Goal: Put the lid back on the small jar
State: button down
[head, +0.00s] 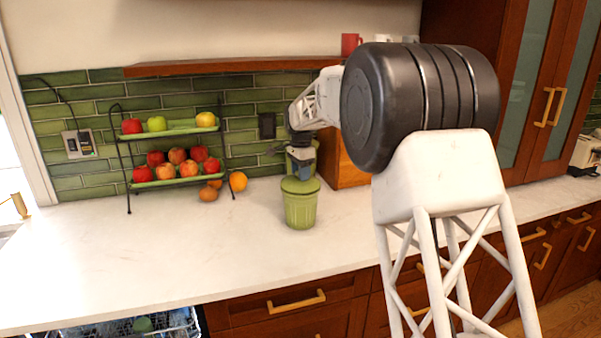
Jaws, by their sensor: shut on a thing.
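The small jar (300,211) is green and ribbed and stands upright on the white counter. The green lid (300,186) is at the jar's mouth, right under my gripper (301,175). My gripper points down over the jar and is shut on the lid. The fingertips are small and partly hidden, and I cannot tell whether the lid is fully seated or just above the rim.
A two-tier fruit stand (170,155) with apples is left of the jar, with oranges (238,181) beside it. A wooden box (345,160) stands close behind right. The counter (130,255) is clear at front left. An open dishwasher rack (130,325) is below.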

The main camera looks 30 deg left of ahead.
jog(key=shift+c, duration=0.4)
grip_release()
jog(key=shift+r, duration=0.2)
jog(key=shift+r, duration=2.05)
grip_shut()
dwell(0.6)
